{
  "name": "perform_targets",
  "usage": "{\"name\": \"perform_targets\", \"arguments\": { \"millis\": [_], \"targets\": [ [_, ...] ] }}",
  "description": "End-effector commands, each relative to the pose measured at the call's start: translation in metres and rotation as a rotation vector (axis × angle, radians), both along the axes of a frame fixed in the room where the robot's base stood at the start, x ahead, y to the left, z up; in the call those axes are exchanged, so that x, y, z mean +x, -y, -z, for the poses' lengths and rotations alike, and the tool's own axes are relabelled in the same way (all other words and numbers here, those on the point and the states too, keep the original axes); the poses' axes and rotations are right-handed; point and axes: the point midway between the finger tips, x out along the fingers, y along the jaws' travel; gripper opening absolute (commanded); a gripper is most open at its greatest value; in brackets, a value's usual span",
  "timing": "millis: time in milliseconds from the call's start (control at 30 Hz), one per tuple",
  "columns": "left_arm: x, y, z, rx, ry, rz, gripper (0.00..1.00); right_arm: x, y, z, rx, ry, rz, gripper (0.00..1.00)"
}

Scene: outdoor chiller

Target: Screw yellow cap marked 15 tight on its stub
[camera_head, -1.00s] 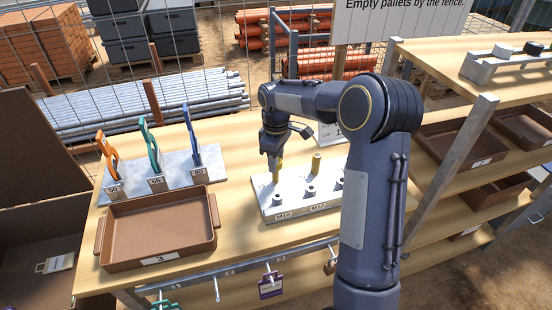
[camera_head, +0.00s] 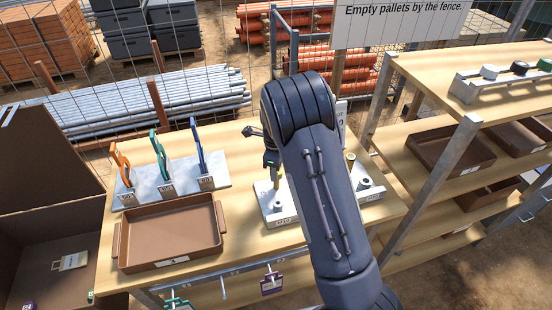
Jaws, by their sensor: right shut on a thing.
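My right gripper (camera_head: 272,168) points down at the left end of the pale block (camera_head: 283,222), which carries grey fittings and brass posts. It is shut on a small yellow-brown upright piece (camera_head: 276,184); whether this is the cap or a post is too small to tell. I cannot make out a yellow cap marked 15 or its number. My right arm hides the middle of the block. A brass post (camera_head: 349,163) and a grey fitting (camera_head: 364,181) show right of the arm. My left gripper is not in view.
A brown tray (camera_head: 172,225) and a stand with orange, teal and blue-handled tools (camera_head: 213,174) are at left. A rack (camera_head: 467,92) with white, black and green caps stands on the upper right shelf. A metal shelf post (camera_head: 437,180) rises right of my arm.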

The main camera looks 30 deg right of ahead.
Motion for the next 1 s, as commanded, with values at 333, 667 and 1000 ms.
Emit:
{"name": "perform_targets", "arguments": {
  "millis": [333, 667, 1000],
  "targets": [
    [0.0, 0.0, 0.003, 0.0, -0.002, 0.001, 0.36, -0.001, -0.001, 0.003, 0.004, -0.003, 0.018, 0.61],
    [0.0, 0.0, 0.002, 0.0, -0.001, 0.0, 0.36, 0.0, -0.001, 0.002, 0.004, -0.002, 0.016, 0.65],
    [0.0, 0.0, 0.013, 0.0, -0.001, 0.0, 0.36, -0.001, 0.0, 0.004, 0.005, 0.002, -0.522, 0.65]
  ]
}}
